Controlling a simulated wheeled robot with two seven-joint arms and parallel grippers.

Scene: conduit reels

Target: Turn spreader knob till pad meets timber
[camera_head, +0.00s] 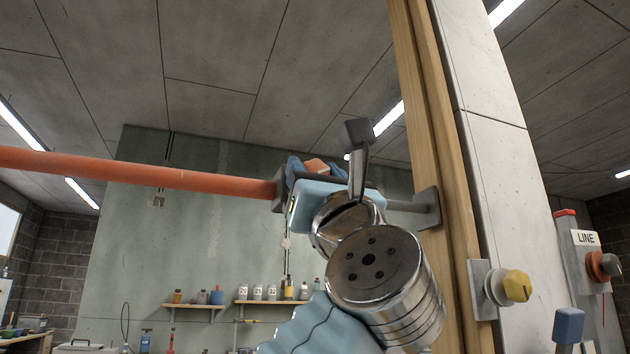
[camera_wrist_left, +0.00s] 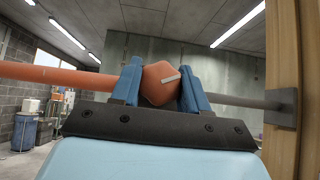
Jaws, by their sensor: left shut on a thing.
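The spreader is a long orange tube (camera_head: 140,170) running level from the left, with a grey rod and a grey square pad (camera_head: 430,208) at its right end. The orange knob (camera_wrist_left: 160,84), with a pale mark on its face, sits between tube and rod. My left gripper (camera_head: 313,170) is shut on the knob, one blue finger on each side in the left wrist view (camera_wrist_left: 160,86). The upright timber (camera_head: 458,190) stands at the pad's right. The pad appears at its edge; I cannot tell whether they touch.
A box marked LINE (camera_head: 585,240) with a red knob is further right. Shelves (camera_head: 195,306) with bottles are on the back wall.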

